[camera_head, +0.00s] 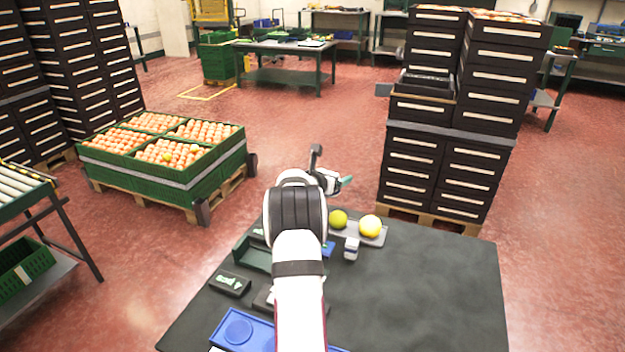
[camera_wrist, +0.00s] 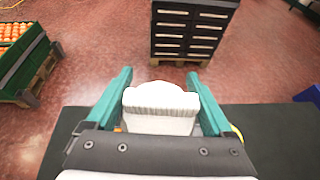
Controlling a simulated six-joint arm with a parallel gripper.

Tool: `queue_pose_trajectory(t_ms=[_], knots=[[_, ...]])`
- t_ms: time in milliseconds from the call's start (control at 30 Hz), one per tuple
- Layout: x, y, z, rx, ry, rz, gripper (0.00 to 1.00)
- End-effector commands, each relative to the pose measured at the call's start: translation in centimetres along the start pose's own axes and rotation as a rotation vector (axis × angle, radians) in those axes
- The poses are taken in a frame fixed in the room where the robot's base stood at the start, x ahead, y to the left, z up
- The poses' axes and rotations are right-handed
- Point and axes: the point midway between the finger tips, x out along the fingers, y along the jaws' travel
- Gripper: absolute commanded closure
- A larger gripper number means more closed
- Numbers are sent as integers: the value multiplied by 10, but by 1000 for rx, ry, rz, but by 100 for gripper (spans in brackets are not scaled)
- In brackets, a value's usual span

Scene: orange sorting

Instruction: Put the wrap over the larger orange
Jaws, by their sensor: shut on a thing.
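Two fruits rest on a grey tray (camera_head: 382,240) at the table's far edge. The wrap cannot be made out in the head view. A yellow edge shows beside the right finger, mostly hidden by the gripper.
A small grey-white block (camera_head: 351,248) stands in front of the tray. A dark green tray (camera_head: 252,254), a black box (camera_head: 230,284) and a blue tray (camera_head: 240,330) lie on the left. My arm hides part of the table (camera_head: 430,290); its right side is clear.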

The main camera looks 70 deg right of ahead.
Motion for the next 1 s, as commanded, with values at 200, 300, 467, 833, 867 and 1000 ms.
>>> queue_pose_trajectory(t_ms=[200,300,467,833,867,1000], knots=[[6,-86,11,101,-7,-240,65],[4,-119,11,138,1,-337,65],[3,-140,7,162,10,-404,65],[20,-140,-38,159,12,-404,65],[22,-140,-42,159,12,-403,65],[28,-140,-58,160,11,-403,65]])
